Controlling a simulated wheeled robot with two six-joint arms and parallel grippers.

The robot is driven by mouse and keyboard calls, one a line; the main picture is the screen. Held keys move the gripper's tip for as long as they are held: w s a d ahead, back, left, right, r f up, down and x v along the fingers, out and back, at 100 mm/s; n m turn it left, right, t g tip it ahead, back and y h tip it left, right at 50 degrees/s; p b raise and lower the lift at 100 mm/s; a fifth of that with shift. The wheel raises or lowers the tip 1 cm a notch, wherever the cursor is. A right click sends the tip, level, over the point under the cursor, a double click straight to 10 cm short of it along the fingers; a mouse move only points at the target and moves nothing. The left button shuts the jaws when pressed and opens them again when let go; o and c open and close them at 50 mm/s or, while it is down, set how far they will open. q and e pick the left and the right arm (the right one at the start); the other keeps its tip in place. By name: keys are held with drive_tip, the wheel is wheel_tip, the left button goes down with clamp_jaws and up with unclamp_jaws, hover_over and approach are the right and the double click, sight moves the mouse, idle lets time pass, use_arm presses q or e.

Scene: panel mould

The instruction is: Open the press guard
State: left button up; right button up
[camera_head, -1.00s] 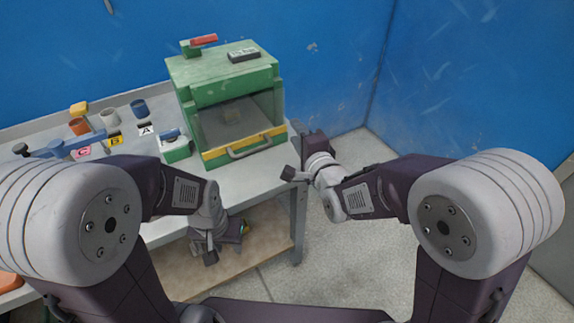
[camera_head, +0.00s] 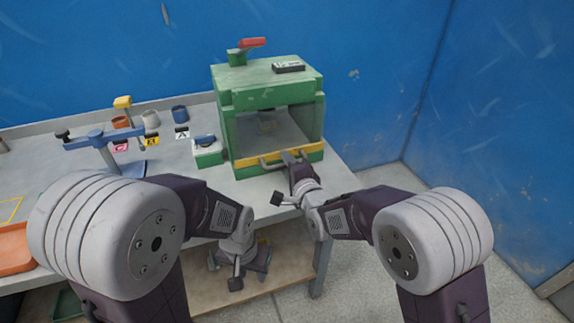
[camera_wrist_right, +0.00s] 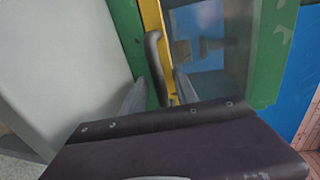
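The green press (camera_head: 265,78) stands on the workbench. Its clear guard (camera_head: 285,128) is down over the front opening, with a yellow strip (camera_head: 240,164) and a grey handle (camera_head: 270,166) along the lower edge. My right gripper (camera_head: 294,158) is at the right part of the handle. In the right wrist view, the right gripper's fingers (camera_wrist_right: 160,92) are apart, with the handle (camera_wrist_right: 153,55) running between them; contact cannot be told. My left gripper (camera_head: 262,256) hangs low in front of the bench, away from the press; its finger opening is unclear.
A small green box (camera_head: 208,152) stands left of the press. Further left are a blue stand (camera_head: 105,143), several cups and letter cards. A red-handled part (camera_head: 252,44) sits on top of the press. Bare bench (camera_head: 345,178) lies right of the press.

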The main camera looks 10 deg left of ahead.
clamp_jaws()
idle(1.5)
